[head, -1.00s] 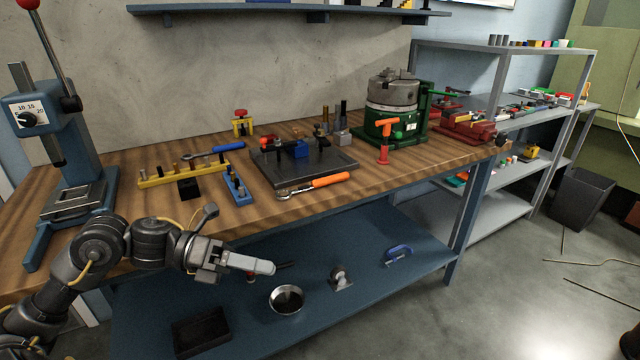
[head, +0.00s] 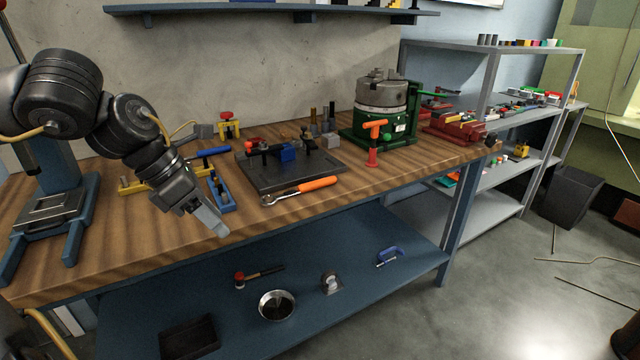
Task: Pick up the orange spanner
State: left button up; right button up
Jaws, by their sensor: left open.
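The orange spanner (head: 318,184) has an orange handle and a metal head. It lies on the wooden bench top near the front edge, in front of the dark metal plate, with its head to the left. My left gripper (head: 215,226) is open and empty, fingers pointing down and to the right. In the picture it is at the bench's front edge, left of the spanner's head and apart from it. My right gripper is not in view.
A dark fixture plate (head: 262,176) with clamps lies behind the spanner. A blue block strip (head: 222,194) is behind my left gripper. A red-and-orange T-handle tool (head: 373,145) and a green chuck stand (head: 400,128) stand to the right. Bare wood lies around the spanner's front.

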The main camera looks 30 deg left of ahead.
aim_at(330, 180)
jog(key=u, duration=0.05)
jog(key=i, duration=0.9)
